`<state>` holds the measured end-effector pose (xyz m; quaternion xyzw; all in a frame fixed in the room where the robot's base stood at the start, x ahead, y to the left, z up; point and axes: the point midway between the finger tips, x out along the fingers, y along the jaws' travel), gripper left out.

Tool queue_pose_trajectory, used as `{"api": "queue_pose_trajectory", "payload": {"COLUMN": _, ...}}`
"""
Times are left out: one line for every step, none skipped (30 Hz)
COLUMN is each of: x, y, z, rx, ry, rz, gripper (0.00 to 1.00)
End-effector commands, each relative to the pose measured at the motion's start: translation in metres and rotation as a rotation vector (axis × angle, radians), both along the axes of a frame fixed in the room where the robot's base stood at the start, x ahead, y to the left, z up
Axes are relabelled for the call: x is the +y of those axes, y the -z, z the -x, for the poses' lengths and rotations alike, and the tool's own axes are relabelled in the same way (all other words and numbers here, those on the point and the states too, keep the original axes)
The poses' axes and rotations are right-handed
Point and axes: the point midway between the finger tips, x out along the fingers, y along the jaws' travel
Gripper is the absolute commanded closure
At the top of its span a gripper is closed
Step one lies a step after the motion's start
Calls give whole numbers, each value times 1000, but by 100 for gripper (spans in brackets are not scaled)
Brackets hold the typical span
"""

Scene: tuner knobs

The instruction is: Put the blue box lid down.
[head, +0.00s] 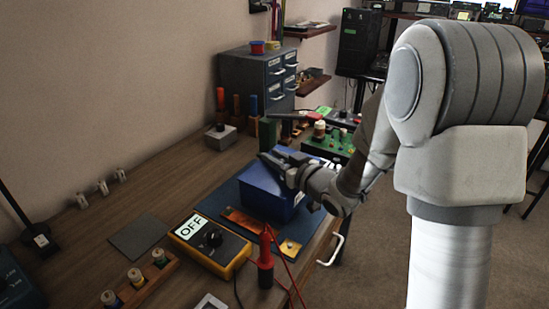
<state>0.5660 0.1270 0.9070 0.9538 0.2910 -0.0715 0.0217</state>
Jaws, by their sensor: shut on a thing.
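The blue box (275,206) stands on a dark blue mat (212,203) near the right edge of the workbench. The blue lid (262,182) appears as its flat top; I cannot make out a gap between lid and box. My gripper (270,160) is at the top of the box, toward its far side, and is shut on the blue lid. The exact grip point is too small and dark to see, and my wrist hides the box's far right corner.
A green circuit board (335,140) and grey drawers (258,82) stand behind.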

Motion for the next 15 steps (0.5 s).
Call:
{"api": "queue_pose_trajectory", "payload": {"x": 0, "y": 3, "z": 0, "rx": 0, "ry": 0, "rz": 0, "gripper": 100}}
{"api": "queue_pose_trajectory", "payload": {"x": 0, "y": 4, "z": 0, "rx": 0, "ry": 0, "rz": 0, "gripper": 100}}
{"api": "queue_pose_trajectory", "payload": {"x": 0, "y": 3, "z": 0, "rx": 0, "ry": 0, "rz": 0, "gripper": 71}}
{"api": "queue_pose_trajectory", "payload": {"x": 0, "y": 3, "z": 0, "rx": 0, "ry": 0, "rz": 0, "gripper": 66}}
{"api": "queue_pose_trajectory", "payload": {"x": 0, "y": 2, "z": 0, "rx": 0, "ry": 0, "rz": 0, "gripper": 60}}
{"api": "queue_pose_trajectory", "payload": {"x": 0, "y": 2, "z": 0, "rx": 0, "ry": 0, "rz": 0, "gripper": 53}}
{"api": "queue_pose_trajectory", "payload": {"x": 0, "y": 2, "z": 0, "rx": 0, "ry": 0, "rz": 0, "gripper": 48}}
{"api": "queue_pose_trajectory", "payload": {"x": 0, "y": 2, "z": 0, "rx": 0, "ry": 0, "rz": 0, "gripper": 44}}
{"api": "queue_pose_trajectory", "payload": {"x": 0, "y": 2, "z": 0, "rx": 0, "ry": 0, "rz": 0, "gripper": 44}}
{"api": "queue_pose_trajectory", "payload": {"x": 0, "y": 2, "z": 0, "rx": 0, "ry": 0, "rz": 0, "gripper": 44}}
{"api": "queue_pose_trajectory", "payload": {"x": 0, "y": 2, "z": 0, "rx": 0, "ry": 0, "rz": 0, "gripper": 44}}
{"api": "queue_pose_trajectory", "payload": {"x": 0, "y": 2, "z": 0, "rx": 0, "ry": 0, "rz": 0, "gripper": 44}}
{"api": "queue_pose_trajectory", "payload": {"x": 0, "y": 2, "z": 0, "rx": 0, "ry": 0, "rz": 0, "gripper": 44}}
{"api": "queue_pose_trajectory", "payload": {"x": 0, "y": 2, "z": 0, "rx": 0, "ry": 0, "rz": 0, "gripper": 44}}
{"api": "queue_pose_trajectory", "payload": {"x": 0, "y": 2, "z": 0, "rx": 0, "ry": 0, "rz": 0, "gripper": 44}}
